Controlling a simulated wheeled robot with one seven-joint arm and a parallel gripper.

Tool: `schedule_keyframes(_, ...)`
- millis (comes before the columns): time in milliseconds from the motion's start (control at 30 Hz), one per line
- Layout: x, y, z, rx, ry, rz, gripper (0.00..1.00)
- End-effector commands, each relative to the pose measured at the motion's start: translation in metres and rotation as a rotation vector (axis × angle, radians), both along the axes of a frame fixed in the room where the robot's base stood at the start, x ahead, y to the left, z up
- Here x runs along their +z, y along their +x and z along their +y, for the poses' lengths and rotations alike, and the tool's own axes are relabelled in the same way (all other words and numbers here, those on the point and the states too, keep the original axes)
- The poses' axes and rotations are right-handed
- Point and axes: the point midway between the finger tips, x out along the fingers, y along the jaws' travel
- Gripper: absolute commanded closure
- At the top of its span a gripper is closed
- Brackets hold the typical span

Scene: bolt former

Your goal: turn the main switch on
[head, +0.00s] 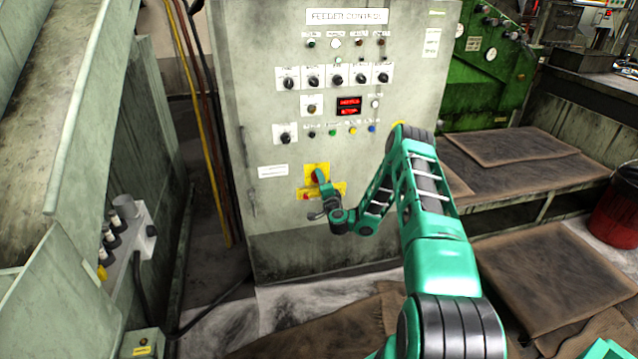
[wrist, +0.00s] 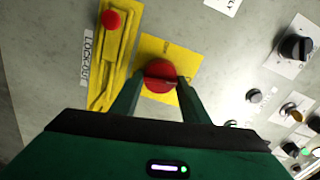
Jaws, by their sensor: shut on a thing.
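The main switch is a red rotary knob (wrist: 160,74) on a square yellow plate (wrist: 172,50), low on the front of the grey feeder control cabinet (head: 300,240). The yellow plate also shows in the head view (head: 325,167). My gripper (wrist: 158,82) has one finger on each side of the red knob and is shut on it. In the head view my gripper (head: 319,180) partly covers the knob. The wrist view is tilted, and the knob's exact setting is hard to read.
A yellow lockout strip (wrist: 117,50) with a red button (wrist: 111,19) lies beside the switch plate. Black knobs (head: 337,80), coloured buttons (head: 352,131) and a lit red display (head: 349,105) are above. Yellow and dark conduits (head: 205,130) run left of the cabinet.

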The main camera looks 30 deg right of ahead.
Motion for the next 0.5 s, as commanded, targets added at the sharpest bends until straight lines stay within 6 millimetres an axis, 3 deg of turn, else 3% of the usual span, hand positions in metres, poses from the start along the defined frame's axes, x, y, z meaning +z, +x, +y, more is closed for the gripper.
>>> schedule_keyframes(500, -0.0039, -0.0023, -0.0038, -0.007, 0.196, -0.053, 0.81)
